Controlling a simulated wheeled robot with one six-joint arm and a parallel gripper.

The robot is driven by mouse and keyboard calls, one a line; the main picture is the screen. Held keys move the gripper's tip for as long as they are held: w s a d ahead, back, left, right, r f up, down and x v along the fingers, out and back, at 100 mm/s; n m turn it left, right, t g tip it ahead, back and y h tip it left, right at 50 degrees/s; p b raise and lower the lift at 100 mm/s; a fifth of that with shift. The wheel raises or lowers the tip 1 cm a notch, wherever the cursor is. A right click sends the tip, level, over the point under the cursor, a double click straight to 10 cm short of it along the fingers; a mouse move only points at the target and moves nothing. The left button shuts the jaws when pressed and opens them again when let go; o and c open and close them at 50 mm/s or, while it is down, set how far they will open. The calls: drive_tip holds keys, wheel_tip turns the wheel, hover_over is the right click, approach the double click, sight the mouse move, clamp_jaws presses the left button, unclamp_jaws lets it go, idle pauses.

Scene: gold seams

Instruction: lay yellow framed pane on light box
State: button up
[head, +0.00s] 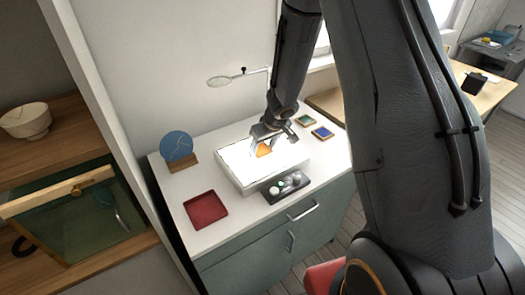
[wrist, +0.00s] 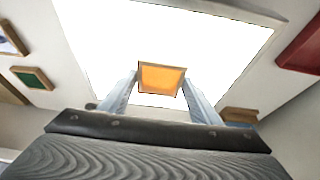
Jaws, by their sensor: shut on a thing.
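The yellow framed pane (head: 264,150) shows orange, with a thin frame, and is over the lit top of the light box (head: 229,170). My gripper (head: 272,137) reaches down above the box and is shut on the pane. In the wrist view the pane (wrist: 161,77) sits between the tips of my two fingers (wrist: 160,88), with the bright white light box (wrist: 215,35) behind it. I cannot tell whether the pane touches the lit surface. The gripper hides part of the pane in the head view.
A green framed pane (head: 305,120) and a blue one (head: 322,133) lie right of the box. A black tray (head: 270,195) with white pots is in front, a red tray (head: 205,208) front left. A blue disc (head: 178,146) stands back left. A ring-ended arm (head: 220,81) rises behind.

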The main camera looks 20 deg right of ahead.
drive_tip(key=shift+f, duration=0.1)
drive_tip(key=shift+f, duration=0.1)
drive_tip(key=o, duration=1.1)
drive_tip(key=s+d+r+m+t+h+p, duration=0.1)
drive_tip(key=s+d+r+p, duration=0.15)
drive_tip(key=r, duration=0.65)
drive_tip(key=s+d+r+h+p, duration=0.1)
drive_tip(key=s+r+p, duration=0.3)
drive_tip(key=r, duration=0.5)
drive_tip(key=s+a+r+m+g, duration=0.1)
drive_tip(key=s+r, duration=0.2)
drive_tip(key=s, duration=0.6)
drive_tip(key=s+a+r+m+g, duration=0.1)
drive_tip(key=s+a+r, duration=0.1)
drive_tip(key=s, duration=0.8)
drive_tip(key=shift+a+r+m+g+y, duration=0.25)
drive_tip(key=shift+r+m+g+y, duration=0.05)
drive_tip(key=shift+r, duration=0.2)
